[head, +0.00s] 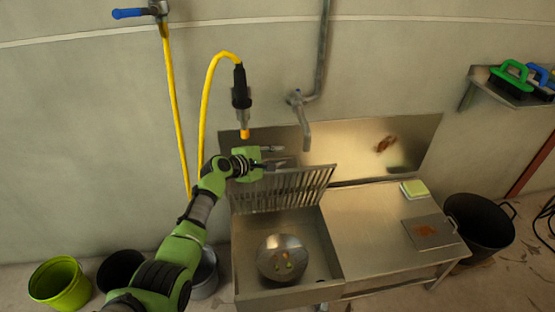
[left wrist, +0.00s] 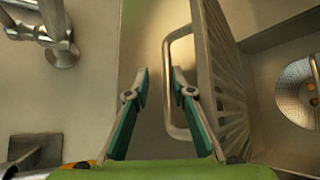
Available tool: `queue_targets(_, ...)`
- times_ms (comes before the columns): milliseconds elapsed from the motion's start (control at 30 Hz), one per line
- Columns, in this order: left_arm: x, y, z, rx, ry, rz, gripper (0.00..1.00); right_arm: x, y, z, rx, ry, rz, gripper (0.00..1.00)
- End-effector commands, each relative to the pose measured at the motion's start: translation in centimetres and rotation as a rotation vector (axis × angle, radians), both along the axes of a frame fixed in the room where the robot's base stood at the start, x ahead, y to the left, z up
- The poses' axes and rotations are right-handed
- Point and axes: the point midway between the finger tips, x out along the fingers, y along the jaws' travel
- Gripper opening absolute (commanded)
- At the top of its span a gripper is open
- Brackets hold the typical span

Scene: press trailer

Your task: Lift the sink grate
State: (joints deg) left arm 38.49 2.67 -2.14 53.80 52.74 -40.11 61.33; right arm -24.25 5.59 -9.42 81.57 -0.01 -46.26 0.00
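The slatted metal sink grate (head: 290,190) stands raised, nearly upright, along the back of the sink (head: 315,240). In the left wrist view the grate (left wrist: 222,75) shows nearly edge-on, with a loop handle (left wrist: 168,90) on its left side. My left gripper (head: 280,155) is just behind the grate's upper left edge in the head view. In the left wrist view its fingers (left wrist: 160,72) are open, with the handle's bar between the tips, nearer the right finger. I cannot tell whether they touch. My right gripper is not in view.
A round strainer (head: 282,258) with small bits lies in the open sink. A tap (head: 304,115) and a yellow hose with a spray head (head: 240,95) hang on the wall close to my left arm. A sponge (head: 414,188) and a plate (head: 430,232) lie on the right counter.

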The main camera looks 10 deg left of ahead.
Motion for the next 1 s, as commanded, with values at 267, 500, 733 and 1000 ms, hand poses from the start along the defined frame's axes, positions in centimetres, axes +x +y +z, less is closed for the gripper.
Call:
queue_targets(267,-0.3,-0.1,-0.8,0.003,0.013,-0.003,0.25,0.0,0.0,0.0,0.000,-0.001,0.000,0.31)
queue_targets(500,-0.5,-0.1,-1.1,0.006,0.018,-0.004,0.25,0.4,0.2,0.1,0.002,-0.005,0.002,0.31)
queue_targets(733,-1.6,0.8,-0.3,0.005,0.013,-0.003,0.25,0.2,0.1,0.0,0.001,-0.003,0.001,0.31)
queue_targets(1000,-4.6,2.9,2.0,0.005,0.001,0.001,0.25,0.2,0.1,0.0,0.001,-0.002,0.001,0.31)
